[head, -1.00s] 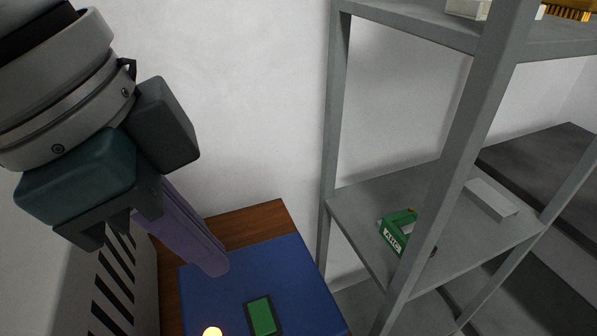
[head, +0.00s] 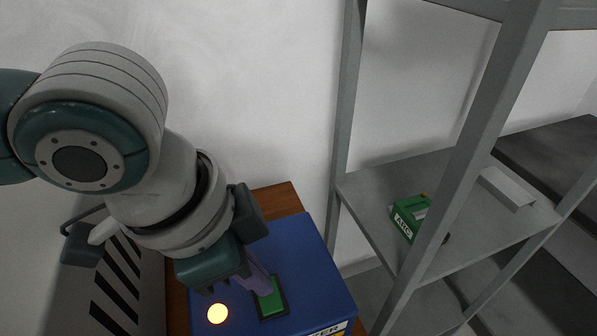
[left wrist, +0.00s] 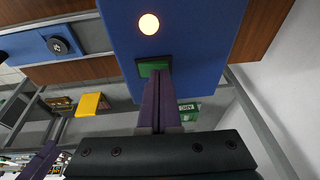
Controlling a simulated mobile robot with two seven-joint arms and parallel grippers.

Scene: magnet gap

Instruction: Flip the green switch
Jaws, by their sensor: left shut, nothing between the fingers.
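The green switch (head: 271,300) is a green rocker in a dark frame on top of a blue box (head: 312,262). A round lamp (head: 217,314) glows warm on the box beside it. My left gripper (head: 266,290) is shut and empty, its purple fingers pointing down at the switch; the fingertips overlap it in the head view. In the left wrist view the fingertips (left wrist: 163,76) lie over the green switch (left wrist: 147,68) and hide part of it. I cannot tell whether they touch it.
The blue box stands on a wooden surface (head: 280,200) against a white wall. A grey metal shelf rack (head: 360,190) stands close at the right, with a green box (head: 409,214) and a white block (head: 507,188) on it. A striped panel (head: 115,290) is at the left.

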